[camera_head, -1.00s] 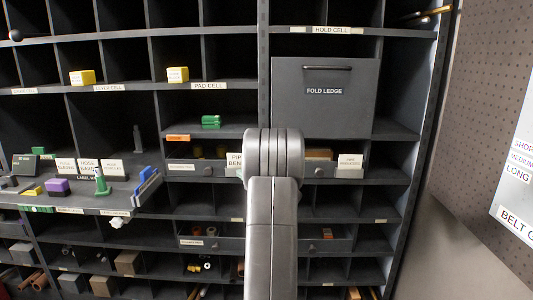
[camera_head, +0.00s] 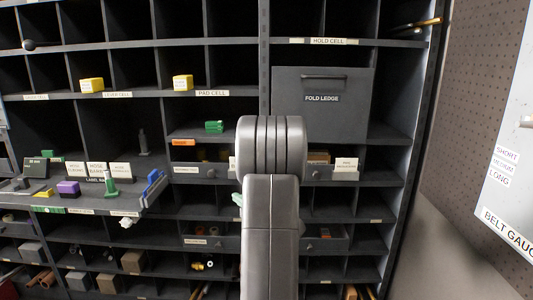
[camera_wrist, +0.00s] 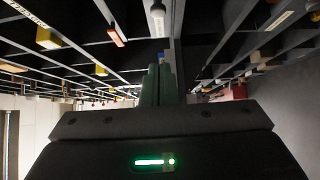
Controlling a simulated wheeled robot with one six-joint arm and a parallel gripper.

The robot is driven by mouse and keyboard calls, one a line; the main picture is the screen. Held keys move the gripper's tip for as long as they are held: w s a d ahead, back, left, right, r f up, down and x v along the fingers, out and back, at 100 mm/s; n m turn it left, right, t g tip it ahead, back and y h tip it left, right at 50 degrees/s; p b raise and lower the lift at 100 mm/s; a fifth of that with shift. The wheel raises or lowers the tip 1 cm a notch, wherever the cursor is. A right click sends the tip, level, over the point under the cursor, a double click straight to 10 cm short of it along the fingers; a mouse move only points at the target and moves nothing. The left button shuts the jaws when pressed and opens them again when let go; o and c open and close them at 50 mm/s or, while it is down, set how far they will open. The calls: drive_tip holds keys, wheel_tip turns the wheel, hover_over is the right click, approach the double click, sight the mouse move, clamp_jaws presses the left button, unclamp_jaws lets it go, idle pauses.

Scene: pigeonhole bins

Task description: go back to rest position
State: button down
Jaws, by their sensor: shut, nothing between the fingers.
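My gripper (camera_wrist: 160,84) shows in the wrist view as two greenish fingers close together, with nothing seen between them. They point toward the shelf rack (camera_head: 264,75), which looks sideways there. In the head view my grey arm stands upright in front of the rack, right of centre, and hides the gripper and the part of the rack behind it.
A tray ledge (camera_head: 80,204) juts out at left, bearing a purple block (camera_head: 68,188) and a green piece (camera_head: 110,186). The fold ledge panel (camera_head: 322,110) is upright. A pegboard wall (camera_head: 475,110) with a gauge board (camera_head: 515,185) bounds the right.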

drive_tip(key=s+d+p, duration=0.1)
drive_tip(key=s+d, duration=0.2)
drive_tip(key=s, duration=1.2)
drive_tip(key=shift+s, duration=0.35)
drive_tip(key=shift+d+r+p, duration=0.1)
drive_tip(key=shift+p, duration=0.25)
